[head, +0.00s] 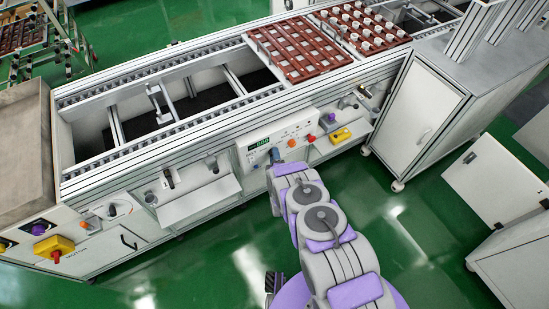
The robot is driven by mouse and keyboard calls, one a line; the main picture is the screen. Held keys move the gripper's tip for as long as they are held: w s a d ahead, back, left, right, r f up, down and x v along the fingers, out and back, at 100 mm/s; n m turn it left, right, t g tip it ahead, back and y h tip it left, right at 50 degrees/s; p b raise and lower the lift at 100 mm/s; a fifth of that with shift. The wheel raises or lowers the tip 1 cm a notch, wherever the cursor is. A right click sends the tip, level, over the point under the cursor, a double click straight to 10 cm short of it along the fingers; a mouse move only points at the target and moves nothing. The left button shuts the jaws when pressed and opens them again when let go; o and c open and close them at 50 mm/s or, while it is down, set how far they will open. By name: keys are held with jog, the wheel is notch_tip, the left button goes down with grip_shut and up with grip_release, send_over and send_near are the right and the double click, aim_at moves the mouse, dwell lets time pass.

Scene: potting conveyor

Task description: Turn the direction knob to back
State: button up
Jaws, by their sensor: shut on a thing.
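My arm reaches from the bottom of the head view to a white control panel (301,130) on the front of the conveyor. My gripper (274,157) is small and dark at the panel's lower left part, shut on what appears to be the direction knob. The knob is mostly hidden by the gripper and arm, so its pointing direction cannot be read. A display with green digits (260,143) sits just above the gripper. An orange knob (291,143) and a red button (311,138) are to the right of the gripper.
The conveyor (160,68) runs behind the panel, with brown trays (297,75) at its far end. A yellow box (340,135) is right of the panel; a yellow-and-red switch box (54,247) is at far left. A white cabinet (418,115) stands right. Green floor is open around my arm.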

jog(key=shift+s+a+f+n, duration=0.15)
jog(key=shift+s+f+n, duration=0.05)
jog(key=shift+n, duration=0.3)
jog(key=o, duration=0.8)
jog(key=shift+o, duration=1.3)
jog(key=shift+w, duration=0.1)
jog(key=shift+r, duration=0.1)
